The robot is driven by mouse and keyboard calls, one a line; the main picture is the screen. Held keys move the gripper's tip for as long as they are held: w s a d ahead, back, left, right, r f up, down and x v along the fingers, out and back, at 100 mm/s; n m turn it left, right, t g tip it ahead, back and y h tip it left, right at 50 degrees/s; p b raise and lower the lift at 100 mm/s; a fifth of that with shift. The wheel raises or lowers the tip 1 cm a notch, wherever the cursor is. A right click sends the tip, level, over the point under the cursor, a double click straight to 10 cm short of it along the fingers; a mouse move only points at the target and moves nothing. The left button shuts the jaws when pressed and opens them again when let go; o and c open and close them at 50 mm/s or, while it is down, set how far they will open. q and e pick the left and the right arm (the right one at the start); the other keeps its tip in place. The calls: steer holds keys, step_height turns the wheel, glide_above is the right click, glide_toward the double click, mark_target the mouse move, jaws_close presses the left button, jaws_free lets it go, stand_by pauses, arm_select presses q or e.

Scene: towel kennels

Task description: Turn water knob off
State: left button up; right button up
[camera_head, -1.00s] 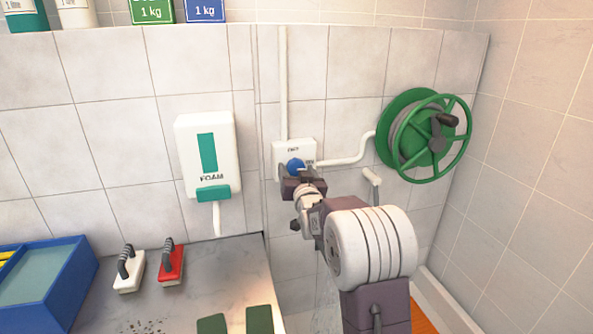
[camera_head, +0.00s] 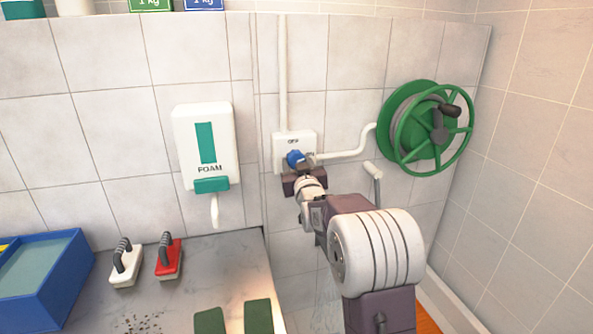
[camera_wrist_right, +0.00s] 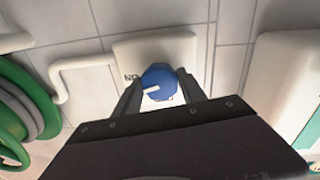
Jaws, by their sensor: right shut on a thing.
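The blue water knob (camera_head: 294,158) sits on a white wall plate (camera_head: 308,139) with OFF marked above it and ON at its right. My right gripper (camera_head: 304,172) is at the plate, shut on the knob. In the right wrist view, the knob (camera_wrist_right: 159,82) lies between the two fingers (camera_wrist_right: 160,92). The fingertips partly hide the plate. My left gripper is not in view.
A green hose reel (camera_head: 428,128) hangs right of the plate, joined by a white pipe (camera_head: 347,156). A foam dispenser (camera_head: 205,148) hangs left. Below it, a counter (camera_head: 200,275) holds a white brush (camera_head: 125,265), a red brush (camera_head: 168,258) and a blue tray (camera_head: 75,285).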

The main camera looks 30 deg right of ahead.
steer(key=shift+d+f+n+t+y+b, duration=0.1)
steer(key=shift+n+t+y+b, duration=0.15)
steer(key=shift+n+b, duration=3.1)
steer(key=shift+d+n+t+y+b, duration=0.1)
steer(key=shift+n+t+y+b, duration=0.15)
steer(key=shift+n+b, duration=3.1)
steer(key=n+p, duration=0.2)
steer(key=shift+n, duration=0.4)
steer(key=o, duration=1.4)
steer(key=shift+s, duration=0.1)
steer(key=shift+c, duration=0.2)
steer(key=v, duration=0.9)
steer(key=shift+b, duration=0.35)
